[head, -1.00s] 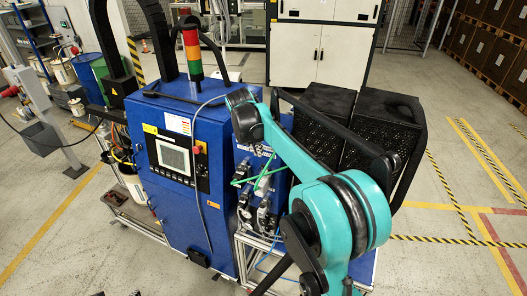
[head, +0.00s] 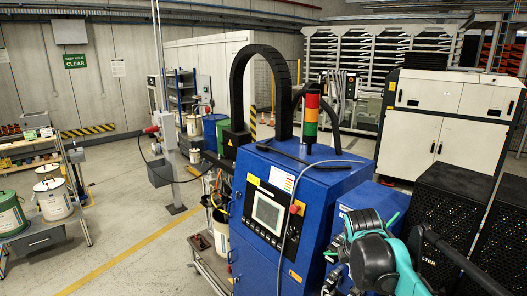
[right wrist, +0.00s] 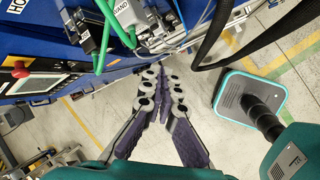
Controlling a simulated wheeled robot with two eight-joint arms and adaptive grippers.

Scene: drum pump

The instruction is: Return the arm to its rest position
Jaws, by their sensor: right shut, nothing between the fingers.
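My right arm (head: 372,258) shows in teal at the lower right of the head view, in front of the blue pump cabinet's right side. My left gripper is in neither view.
The blue cabinet (head: 295,195) with touchscreen (head: 267,213) and signal tower (head: 311,119) stands close by. Grey connectors (right wrist: 135,15) and a green hose (right wrist: 117,24) are near the fingers. Black mesh boxes (head: 452,210) stand right.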

